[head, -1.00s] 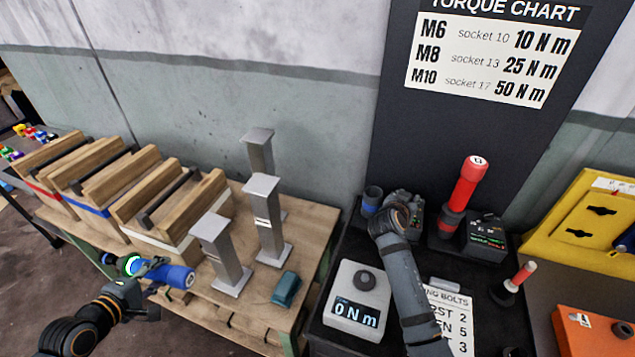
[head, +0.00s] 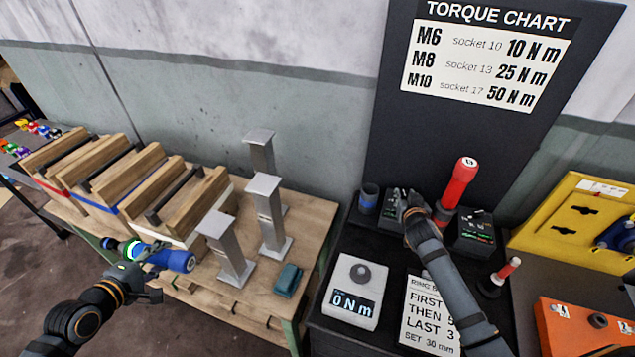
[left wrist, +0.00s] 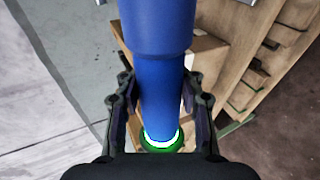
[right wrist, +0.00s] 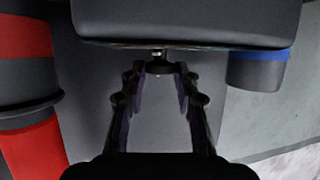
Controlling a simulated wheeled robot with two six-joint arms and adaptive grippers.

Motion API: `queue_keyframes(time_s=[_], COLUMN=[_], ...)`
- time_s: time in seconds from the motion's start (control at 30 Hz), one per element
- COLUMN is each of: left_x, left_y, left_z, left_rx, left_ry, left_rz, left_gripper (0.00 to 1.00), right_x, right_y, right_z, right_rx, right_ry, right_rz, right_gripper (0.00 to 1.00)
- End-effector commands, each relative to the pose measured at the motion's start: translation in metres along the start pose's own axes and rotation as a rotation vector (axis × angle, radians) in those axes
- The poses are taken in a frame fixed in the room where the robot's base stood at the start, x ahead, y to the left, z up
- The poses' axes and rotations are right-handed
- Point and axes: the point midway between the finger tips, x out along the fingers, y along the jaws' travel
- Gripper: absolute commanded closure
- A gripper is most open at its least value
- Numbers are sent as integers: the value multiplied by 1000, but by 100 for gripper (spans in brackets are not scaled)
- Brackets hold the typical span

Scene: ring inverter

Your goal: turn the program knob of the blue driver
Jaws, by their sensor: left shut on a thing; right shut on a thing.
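The blue driver (head: 178,261) is held nearly level over the front left of the wooden bench, with a glowing green ring near its rear end. My left gripper (head: 135,268) is shut on it; in the left wrist view its fingers lie on both sides of the blue body (left wrist: 160,90), close to the green ring. My right gripper (head: 411,203) is at the small dark box (head: 392,208) at the back of the black cabinet. In the right wrist view its fingertips close around a small dark knob (right wrist: 158,67) at that box's edge (right wrist: 185,25). The fingers partly hide the knob.
A blue-banded cup (head: 369,197) stands left of the box, and a red driver (head: 458,183) stands close on the right. A tester (head: 351,291) reading 0 Nm and a bolt card (head: 428,312) lie in front. Metal posts (head: 268,215) stand on the bench.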

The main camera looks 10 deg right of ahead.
Motion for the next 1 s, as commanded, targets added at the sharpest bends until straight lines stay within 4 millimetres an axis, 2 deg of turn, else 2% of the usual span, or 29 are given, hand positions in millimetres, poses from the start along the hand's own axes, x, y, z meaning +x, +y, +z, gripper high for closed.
queue_keyframes(time_s=[0.2, 0.23, 0.4, 0.67, 0.77, 0.87, 1.0], left_x=[0, 0, 0, 0, 0, 0, 0], left_y=[2, 2, 2, 2, 2, 2, 2], left_z=[0, 0, 0, 0, 0, 0, 0], left_rx=[2, 2, 2, 2, 2, 2, 2], left_ry=[0, 0, 0, 0, 0, 0, 0], left_rz=[5, 5, 5, 5, 5, 5, 5], left_gripper=[100, 100, 100, 100, 100, 100, 100], right_x=[0, 0, 0, 0, -6, -22, -54], right_y=[0, 0, 0, 0, 0, 0, -1], right_z=[0, 0, 0, 0, 0, 0, 1], right_rx=[1, 1, 1, 0, -2, -2, -4], right_ry=[0, 0, 0, 0, 0, 0, -1], right_rz=[-1, -1, 0, 1, 1, 0, -1], right_gripper=[100, 68, 48, 48, 48, 48, 48])
